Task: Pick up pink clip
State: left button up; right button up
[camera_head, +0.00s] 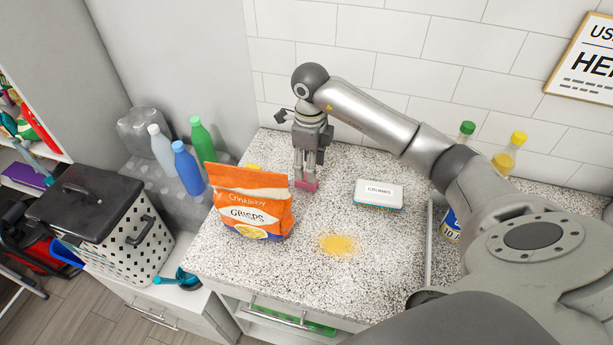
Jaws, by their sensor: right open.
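The pink clip (308,186) lies on the speckled countertop (375,265), behind and to the right of an orange crisps bag (255,203). My right gripper (306,178) points straight down over the clip, with its fingertips at the clip's height. The fingers are open and hide part of the clip. I cannot tell whether they touch it. My left gripper is not in view.
A yellow crumb patch (338,244) lies in front. Several bottles (187,167) stand at the left. A lidded basket (105,225) stands beside the counter. The counter's front right is clear.

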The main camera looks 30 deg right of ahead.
jog(key=shift+w+f, duration=0.15)
jog(key=shift+f, duration=0.3)
jog(key=f+p, duration=0.1)
jog(key=f, duration=0.1)
jog(key=w+f+p, duration=0.1)
jog(key=f, duration=0.1)
jog(key=shift+w, duration=0.1)
jog(key=shift+f+p, duration=0.3)
jog(key=shift+f, duration=0.45)
jog(key=shift+c, duration=0.5)
jog(key=c, duration=0.5)
jog(key=shift+c, duration=1.1)
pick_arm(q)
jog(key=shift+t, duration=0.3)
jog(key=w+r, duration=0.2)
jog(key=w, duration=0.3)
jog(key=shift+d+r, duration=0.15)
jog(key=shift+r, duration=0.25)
pick_arm(e)
jog(key=shift+r, duration=0.15)
